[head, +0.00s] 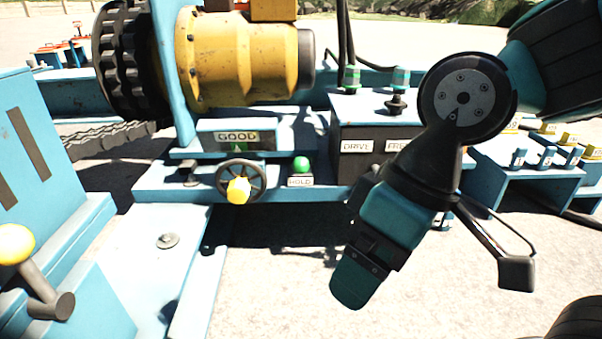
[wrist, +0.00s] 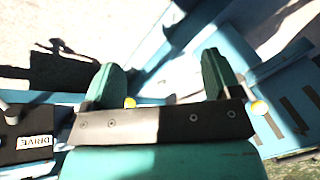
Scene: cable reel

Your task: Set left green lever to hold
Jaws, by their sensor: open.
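A green ball knob (head: 302,165) sits lower left, above a HOLD label (head: 300,182). My gripper (head: 354,282) points down over the pale ground in front of the box, apart from the levers. In the wrist view its two green fingers (wrist: 165,78) are spread with nothing between them. The DRIVE label also shows there (wrist: 34,142).
A yellow ball lever (head: 16,244) stands at far left. A blue bench with several small levers (head: 530,175) is at right. Open ground lies in front.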

